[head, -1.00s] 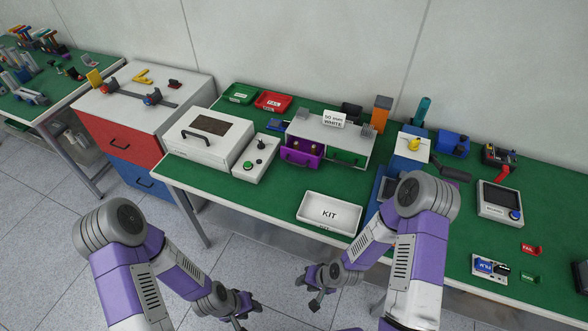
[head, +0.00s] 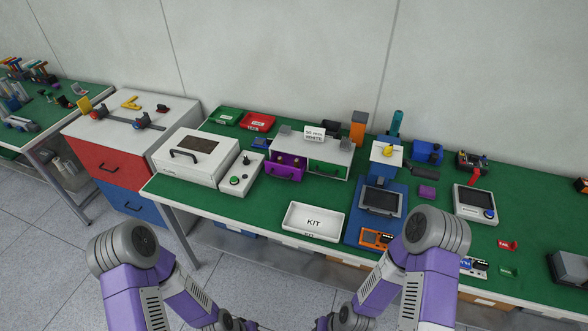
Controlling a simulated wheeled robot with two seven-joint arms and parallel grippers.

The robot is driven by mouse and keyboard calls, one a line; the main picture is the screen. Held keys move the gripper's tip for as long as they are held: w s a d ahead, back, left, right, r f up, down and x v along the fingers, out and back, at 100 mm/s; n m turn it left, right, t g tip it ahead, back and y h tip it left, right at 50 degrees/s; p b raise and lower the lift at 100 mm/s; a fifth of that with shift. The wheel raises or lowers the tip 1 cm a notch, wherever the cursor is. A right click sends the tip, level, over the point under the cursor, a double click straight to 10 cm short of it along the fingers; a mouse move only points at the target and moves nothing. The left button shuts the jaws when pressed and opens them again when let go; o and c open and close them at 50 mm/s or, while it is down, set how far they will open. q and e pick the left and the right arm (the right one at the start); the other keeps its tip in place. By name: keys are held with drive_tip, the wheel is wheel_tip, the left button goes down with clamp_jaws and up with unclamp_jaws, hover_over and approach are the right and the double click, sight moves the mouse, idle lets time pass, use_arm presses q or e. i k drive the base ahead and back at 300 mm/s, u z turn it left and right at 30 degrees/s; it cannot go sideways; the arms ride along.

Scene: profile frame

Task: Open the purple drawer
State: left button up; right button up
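The purple drawer (head: 285,172) is in the small white cabinet (head: 318,152) on the green bench. It sticks out of the cabinet front, and small yellowish pieces show inside it. Beside it on the right, a green drawer (head: 327,168) sits in the same cabinet, flush with its front as far as I can tell. My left gripper (head: 243,325) and my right gripper (head: 322,324) are low at the bottom edge, in front of the bench and well away from the drawer. Both are largely cut off, so their fingers cannot be judged.
A white KIT tray (head: 314,222) lies in front of the cabinet. A control box (head: 240,175) with a green button and a white case (head: 196,157) stand to the left. A blue fixture (head: 380,200) stands to the right. Open green surface (head: 265,208) lies before the drawer.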

sight(287, 171)
drive_tip(key=u, duration=0.25)
drive_tip(key=i, duration=1)
drive_tip(key=u, duration=0.65)
